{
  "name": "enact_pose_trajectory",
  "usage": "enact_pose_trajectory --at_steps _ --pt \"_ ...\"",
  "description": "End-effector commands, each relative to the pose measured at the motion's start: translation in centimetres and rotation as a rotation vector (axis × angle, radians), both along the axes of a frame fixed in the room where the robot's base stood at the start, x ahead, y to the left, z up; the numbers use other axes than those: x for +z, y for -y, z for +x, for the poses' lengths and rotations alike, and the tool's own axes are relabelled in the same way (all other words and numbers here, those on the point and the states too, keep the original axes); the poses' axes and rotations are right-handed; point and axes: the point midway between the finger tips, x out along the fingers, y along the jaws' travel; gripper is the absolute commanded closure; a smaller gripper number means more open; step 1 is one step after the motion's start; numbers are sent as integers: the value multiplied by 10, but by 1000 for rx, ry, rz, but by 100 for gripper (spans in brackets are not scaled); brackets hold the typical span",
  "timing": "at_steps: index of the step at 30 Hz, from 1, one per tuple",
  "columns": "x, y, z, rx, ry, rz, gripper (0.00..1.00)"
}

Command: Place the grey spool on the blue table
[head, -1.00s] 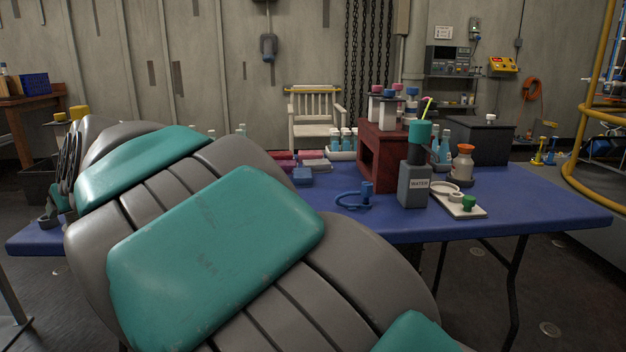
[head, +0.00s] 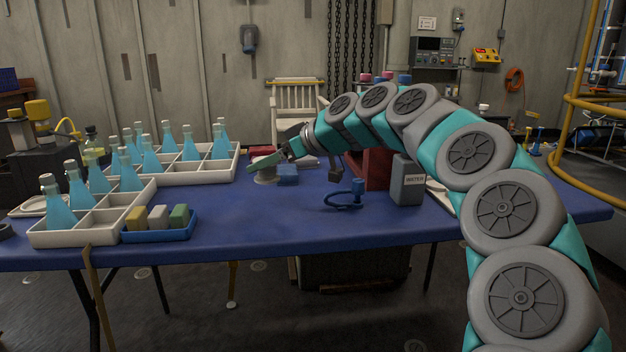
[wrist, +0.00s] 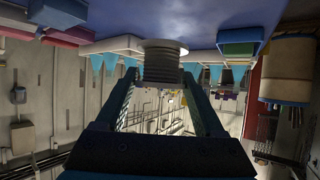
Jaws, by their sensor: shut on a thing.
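The grey spool (wrist: 165,60) is between the two fingers of my gripper (wrist: 163,78) in the wrist view, which looks upside down. In the head view, my gripper (head: 266,163) is low over the far middle of the blue table (head: 260,222). The spool's pale lower flange (head: 265,180) shows just beneath the teal finger. The gripper is shut on the spool. The spool looks upright and at or very near the tabletop; I cannot tell whether it touches. The fingers hide part of it.
White crates (head: 198,176) with blue bottles stand left of the spool. A small blue box (head: 287,174) is close at its right. A blue tray (head: 160,230) with coloured blocks is at front left. The table's front middle is clear.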

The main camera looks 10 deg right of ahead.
Motion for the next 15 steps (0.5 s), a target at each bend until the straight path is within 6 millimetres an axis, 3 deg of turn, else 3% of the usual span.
enact_pose_trajectory --at_steps 3,7,11,15 --pt "-12 37 6 -14 4 3 85" --pt "-21 57 8 -17 2 2 85" --pt "-24 53 10 -16 2 -1 85" --pt "-26 23 16 -13 -1 -2 85"
